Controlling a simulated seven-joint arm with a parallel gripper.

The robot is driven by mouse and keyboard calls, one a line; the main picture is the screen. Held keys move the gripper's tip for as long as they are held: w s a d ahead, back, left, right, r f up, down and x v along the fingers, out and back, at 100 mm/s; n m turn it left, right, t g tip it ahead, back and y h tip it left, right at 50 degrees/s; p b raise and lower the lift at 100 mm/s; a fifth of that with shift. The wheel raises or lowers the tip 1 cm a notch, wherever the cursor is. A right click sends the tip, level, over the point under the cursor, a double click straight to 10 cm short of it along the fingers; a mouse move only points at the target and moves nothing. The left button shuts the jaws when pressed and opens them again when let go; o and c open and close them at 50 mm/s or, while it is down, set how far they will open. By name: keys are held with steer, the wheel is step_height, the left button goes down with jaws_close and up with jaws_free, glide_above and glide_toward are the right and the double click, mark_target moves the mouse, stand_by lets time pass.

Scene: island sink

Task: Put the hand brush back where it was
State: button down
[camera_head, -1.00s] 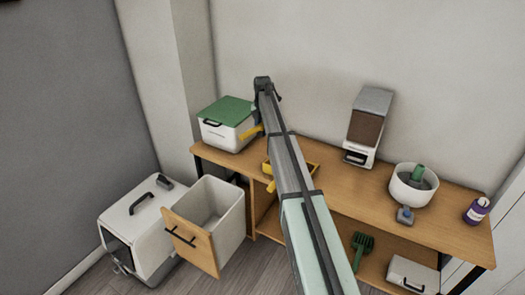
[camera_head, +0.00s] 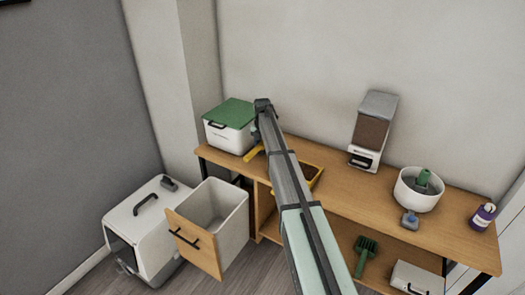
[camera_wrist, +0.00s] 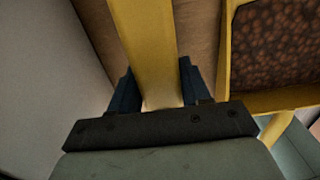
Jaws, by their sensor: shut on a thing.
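My gripper (camera_wrist: 155,95) is shut on a yellow bar in the wrist view, which I take to be the hand brush (camera_wrist: 145,45); its far end is out of frame. In the head view a yellow part of the brush (camera_head: 253,153) shows left of my arm, in front of the green-lidded white bin; my arm hides the rest and the gripper's fingers. Whether it touches the bench (camera_head: 350,185) I cannot tell. A yellow dustpan-like tray with brown contents (camera_head: 312,176) lies on the bench, partly behind my arm; it also shows in the wrist view (camera_wrist: 226,60).
The green-lidded bin (camera_head: 229,127) stands at the bench's left end. A food dispenser (camera_head: 372,130), a white bowl (camera_head: 419,190) and a purple bottle (camera_head: 482,217) stand to the right.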

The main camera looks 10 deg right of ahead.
mark_target(262, 143)
steer(key=shift+f, duration=1)
steer(key=shift+f, duration=0.1)
steer(key=c, duration=0.5)
jaws_free()
step_height(262, 143, up, 12)
steer(key=shift+r, duration=0.1)
steer(key=shift+o, duration=0.3)
